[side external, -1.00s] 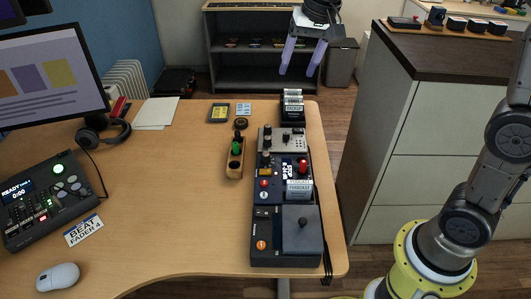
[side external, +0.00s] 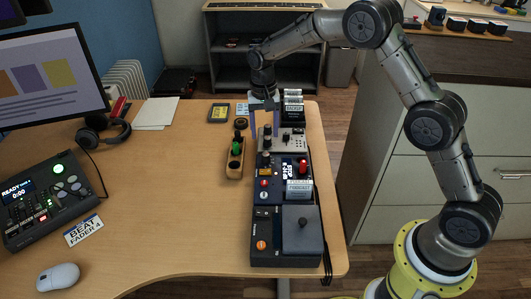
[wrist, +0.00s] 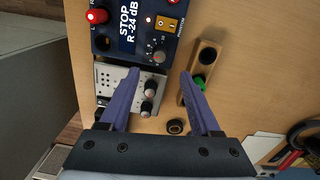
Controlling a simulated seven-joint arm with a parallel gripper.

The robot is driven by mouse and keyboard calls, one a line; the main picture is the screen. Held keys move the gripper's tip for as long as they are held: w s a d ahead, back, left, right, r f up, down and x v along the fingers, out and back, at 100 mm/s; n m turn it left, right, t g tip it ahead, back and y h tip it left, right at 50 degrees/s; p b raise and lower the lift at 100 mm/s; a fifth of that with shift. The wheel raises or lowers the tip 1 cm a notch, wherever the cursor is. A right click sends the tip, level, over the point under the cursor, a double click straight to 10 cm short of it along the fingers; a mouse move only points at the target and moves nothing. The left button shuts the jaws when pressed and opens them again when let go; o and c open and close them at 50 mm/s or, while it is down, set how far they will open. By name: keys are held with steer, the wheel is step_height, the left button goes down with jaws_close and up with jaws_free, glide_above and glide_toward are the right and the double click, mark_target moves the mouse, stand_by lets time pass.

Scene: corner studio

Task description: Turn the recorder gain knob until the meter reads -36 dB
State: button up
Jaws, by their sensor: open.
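The recorder (side external: 274,187) is a dark blue box in the desk's right-hand row of devices. In the wrist view its screen (wrist: 130,27) reads "STOP R -24 dB". A small dark knob (wrist: 158,56) with a dial scale sits beside the screen; its label is too small to read. A red knob (wrist: 96,16) is across the screen. My gripper (side external: 265,136) is open and empty, fingers pointing down near the grey knob box. In the wrist view my gripper (wrist: 161,73) has its fingertips apart, with the small dark knob just past the gap between them.
The grey box (side external: 291,133) with black knobs adjoins the recorder. A wooden holder (side external: 235,168) with a green item stands close to the left. A dark device with a grey lid (side external: 304,228) sits in front. The desk's middle (side external: 170,185) is clear.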

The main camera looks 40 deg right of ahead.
mark_target(266, 154)
step_height(266, 154, down, 9)
steer(key=shift+s+d+f, duration=0.1)
steer(key=shift+f, duration=0.1)
stand_by(0.3)
jaws_close()
